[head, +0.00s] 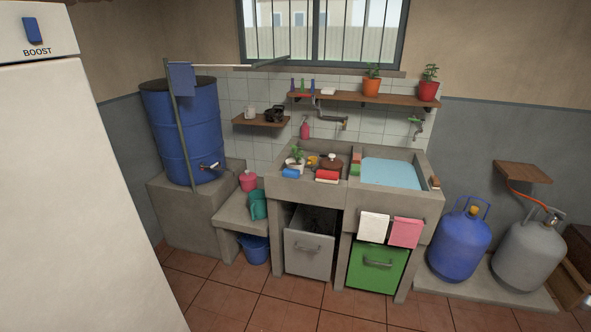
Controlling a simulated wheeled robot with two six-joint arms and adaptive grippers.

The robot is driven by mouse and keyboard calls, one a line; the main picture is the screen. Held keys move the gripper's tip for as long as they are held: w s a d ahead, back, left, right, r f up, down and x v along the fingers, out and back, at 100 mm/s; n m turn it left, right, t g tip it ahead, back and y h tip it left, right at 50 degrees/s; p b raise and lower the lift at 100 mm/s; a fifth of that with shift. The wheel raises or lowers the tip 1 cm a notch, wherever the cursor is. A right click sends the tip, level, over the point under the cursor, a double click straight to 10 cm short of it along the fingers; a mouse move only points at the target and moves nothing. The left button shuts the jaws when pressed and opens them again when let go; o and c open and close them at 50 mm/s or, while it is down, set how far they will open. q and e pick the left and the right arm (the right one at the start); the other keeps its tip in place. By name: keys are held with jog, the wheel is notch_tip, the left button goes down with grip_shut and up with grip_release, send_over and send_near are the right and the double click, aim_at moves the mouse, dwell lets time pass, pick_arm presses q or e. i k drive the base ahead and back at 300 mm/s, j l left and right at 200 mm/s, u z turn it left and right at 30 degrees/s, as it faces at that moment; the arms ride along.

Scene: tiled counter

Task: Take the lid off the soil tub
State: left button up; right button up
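A small round brown tub (331,164) with a pale knob on top sits on the left part of the concrete counter (312,193), left of the water basin. It looks like the soil tub with its lid on, but it is too small to be certain. Neither of my grippers is in view.
Around the tub are a small plant (297,153), a yellow item (313,161), a blue item (291,173) and a red item (327,175). The water basin (390,173) is to the right. A white fridge-like cabinet (75,190) fills the left. Tiled floor (285,313) in front is clear.

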aim_at(331, 161)
jog(key=i+j+z, duration=0.2)
jog(key=i+j, duration=0.25)
jog(key=i, duration=0.15)
jog(key=i+j+z, duration=0.2)
jog(key=i+j, duration=0.3)
jog(key=i+j+z, duration=0.2)
jog(key=i+j, duration=0.45)
jog(key=i+j+z, duration=0.15)
jog(key=i+j, duration=0.35)
jog(key=j, duration=0.2)
